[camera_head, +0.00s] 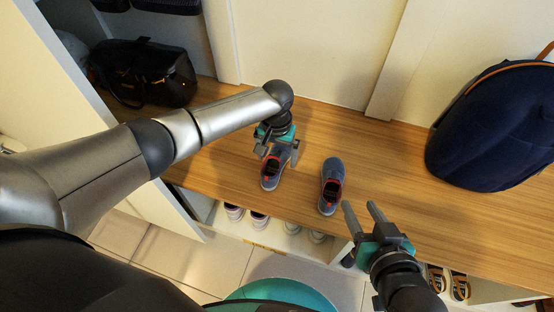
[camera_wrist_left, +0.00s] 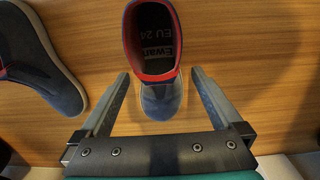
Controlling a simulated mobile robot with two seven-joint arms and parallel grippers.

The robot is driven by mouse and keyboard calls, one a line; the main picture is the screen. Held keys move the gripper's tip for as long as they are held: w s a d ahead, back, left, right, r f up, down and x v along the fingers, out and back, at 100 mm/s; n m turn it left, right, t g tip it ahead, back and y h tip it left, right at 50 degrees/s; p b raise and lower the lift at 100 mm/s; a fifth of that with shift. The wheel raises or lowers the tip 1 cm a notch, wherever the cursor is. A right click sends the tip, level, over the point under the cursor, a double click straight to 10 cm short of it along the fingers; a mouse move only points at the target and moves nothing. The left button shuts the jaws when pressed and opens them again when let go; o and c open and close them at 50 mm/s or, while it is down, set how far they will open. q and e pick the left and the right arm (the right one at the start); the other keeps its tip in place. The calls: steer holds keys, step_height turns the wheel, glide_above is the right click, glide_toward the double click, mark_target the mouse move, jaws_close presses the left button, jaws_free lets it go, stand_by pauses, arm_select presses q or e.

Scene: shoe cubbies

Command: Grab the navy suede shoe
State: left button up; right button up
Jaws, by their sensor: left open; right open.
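A pair of navy shoes with red lining stands on the wooden bench top. The left shoe (camera_head: 271,174) is under my left gripper (camera_head: 279,156), which partly covers it in the head view. The right shoe (camera_head: 331,186) stands apart, a little to the right. In the left wrist view one shoe (camera_wrist_left: 156,50) lies between the open fingers of my left gripper (camera_wrist_left: 158,90), with its opening and printed insole visible. The other shoe (camera_wrist_left: 38,60) shows at the left edge. My right gripper (camera_head: 364,214) is open and empty near the bench's front edge.
A black bag (camera_head: 143,73) sits at the back left of the bench (camera_head: 400,160) and a navy backpack (camera_head: 497,125) at the right. Cubbies below the front edge hold more shoes (camera_head: 259,220). Bare wood lies between the pair and the backpack.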

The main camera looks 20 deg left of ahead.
arm_select(q)
steer(key=c, duration=1.5)
